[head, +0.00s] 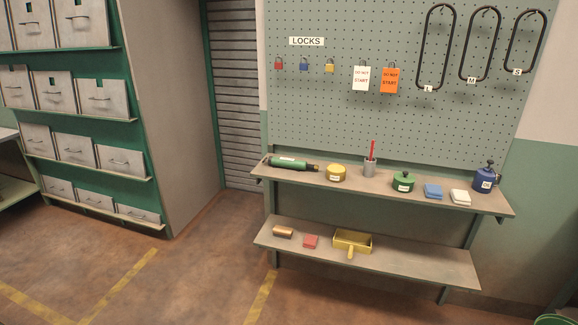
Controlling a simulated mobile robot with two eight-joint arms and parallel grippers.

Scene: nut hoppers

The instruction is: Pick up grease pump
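A green cylindrical tool (290,163) with dark ends and a brass-coloured tip lies on its side at the left end of the upper shelf (385,189). It looks like the grease pump. Its tip points right, towards a yellow round tin (336,173) close by. Neither of my grippers shows in the head view.
A yellow dustpan (352,242) sits on the lower shelf. Hoppers (75,148) stand left. Floor in front is clear.

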